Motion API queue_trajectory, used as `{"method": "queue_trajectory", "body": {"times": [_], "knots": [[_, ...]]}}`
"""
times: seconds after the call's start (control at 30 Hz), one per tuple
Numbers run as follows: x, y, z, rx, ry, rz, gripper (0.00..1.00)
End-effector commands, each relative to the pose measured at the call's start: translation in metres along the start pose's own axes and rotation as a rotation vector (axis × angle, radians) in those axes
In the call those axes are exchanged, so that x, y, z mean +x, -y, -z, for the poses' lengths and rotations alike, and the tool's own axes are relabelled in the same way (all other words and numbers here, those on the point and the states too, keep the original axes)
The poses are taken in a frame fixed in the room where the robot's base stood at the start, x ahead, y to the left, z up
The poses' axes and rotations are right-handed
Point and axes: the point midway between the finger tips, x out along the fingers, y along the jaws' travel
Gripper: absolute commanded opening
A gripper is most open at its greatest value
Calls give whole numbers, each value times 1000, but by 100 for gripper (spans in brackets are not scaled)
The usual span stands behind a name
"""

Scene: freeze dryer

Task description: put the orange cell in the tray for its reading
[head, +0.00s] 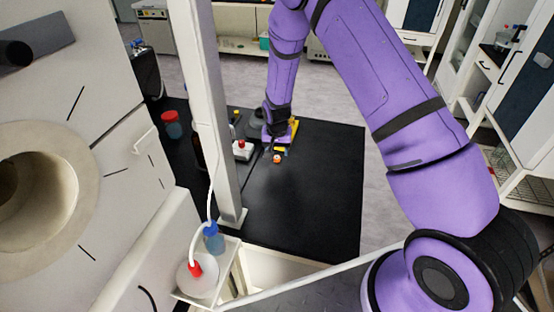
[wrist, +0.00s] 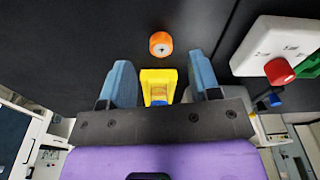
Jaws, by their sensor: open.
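The orange cell (head: 277,159) is a short cylinder on the black bench top; in the wrist view (wrist: 161,44) it shows a pale round centre, just ahead of the fingertips and apart from them. My gripper (wrist: 160,70) is open, its two blue-grey fingers spread with no cell between them. A yellow piece with a recess and a blue spot (wrist: 158,88) shows between the fingers; I cannot tell whether it is the tray or whether it touches them. In the head view my gripper (head: 277,143) is low over the bench, just behind the cell.
A white box with a red knob (wrist: 281,65) stands to the right in the wrist view; in the head view it (head: 243,151) is left of the cell. A red-lidded jar (head: 173,126) and a pale post (head: 210,110) are further left. The bench front (head: 310,220) is clear.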

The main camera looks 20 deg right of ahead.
Motion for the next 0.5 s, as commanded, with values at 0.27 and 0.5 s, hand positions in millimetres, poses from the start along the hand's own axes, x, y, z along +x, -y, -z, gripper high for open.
{"method": "queue_trajectory", "body": {"times": [0.27,0.5], "knots": [[34,1,1,1,1,-1,57],[37,1,2,1,0,0,57]]}}
